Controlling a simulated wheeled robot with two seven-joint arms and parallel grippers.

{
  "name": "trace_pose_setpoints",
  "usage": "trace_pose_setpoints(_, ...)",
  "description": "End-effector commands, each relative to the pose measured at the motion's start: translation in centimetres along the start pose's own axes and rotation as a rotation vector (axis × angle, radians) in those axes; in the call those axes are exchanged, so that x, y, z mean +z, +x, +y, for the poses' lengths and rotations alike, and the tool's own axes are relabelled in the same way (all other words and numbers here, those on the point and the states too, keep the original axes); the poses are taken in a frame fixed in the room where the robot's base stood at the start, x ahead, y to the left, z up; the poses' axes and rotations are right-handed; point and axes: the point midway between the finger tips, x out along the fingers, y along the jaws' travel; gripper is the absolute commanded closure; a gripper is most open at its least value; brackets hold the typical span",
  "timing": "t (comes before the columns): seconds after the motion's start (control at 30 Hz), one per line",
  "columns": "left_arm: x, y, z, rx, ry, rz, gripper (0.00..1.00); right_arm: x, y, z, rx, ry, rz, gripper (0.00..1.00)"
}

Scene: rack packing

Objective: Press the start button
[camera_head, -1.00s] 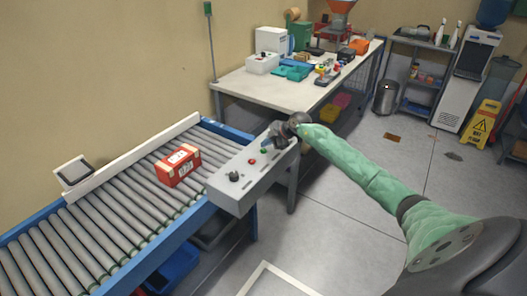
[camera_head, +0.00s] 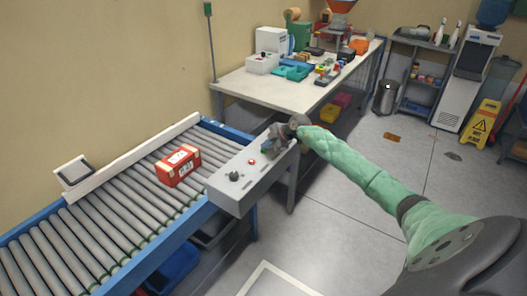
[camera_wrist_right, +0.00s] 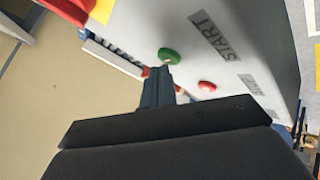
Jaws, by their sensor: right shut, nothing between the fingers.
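The grey control box (camera_head: 225,194) stands at the end of the conveyor. In the right wrist view the green button (camera_wrist_right: 168,54) sits beside the START label (camera_wrist_right: 215,36). My right gripper (camera_head: 267,149) is shut and empty, pointing down at the box top. In the wrist view its fingertips (camera_wrist_right: 158,72) are right by the green button; I cannot tell whether they touch it. In the head view the gripper hides the green button. A red button (camera_head: 251,161) is on the same panel, and shows in the wrist view (camera_wrist_right: 207,86). My left gripper is out of view.
A black knob (camera_head: 234,176) rises from the near end of the panel. A red box (camera_head: 179,166) rests on the roller conveyor (camera_head: 95,226). A cluttered workbench (camera_head: 262,91) stands behind the control box. Open floor lies to the right.

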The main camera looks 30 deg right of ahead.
Motion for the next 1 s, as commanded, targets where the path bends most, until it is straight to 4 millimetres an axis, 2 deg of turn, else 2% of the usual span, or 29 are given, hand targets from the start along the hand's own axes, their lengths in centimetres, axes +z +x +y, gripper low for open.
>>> trace_pose_setpoints(1.0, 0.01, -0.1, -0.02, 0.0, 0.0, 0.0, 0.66, 0.43, 0.57, -0.42, 0.0, 0.001, 0.0, 1.0)
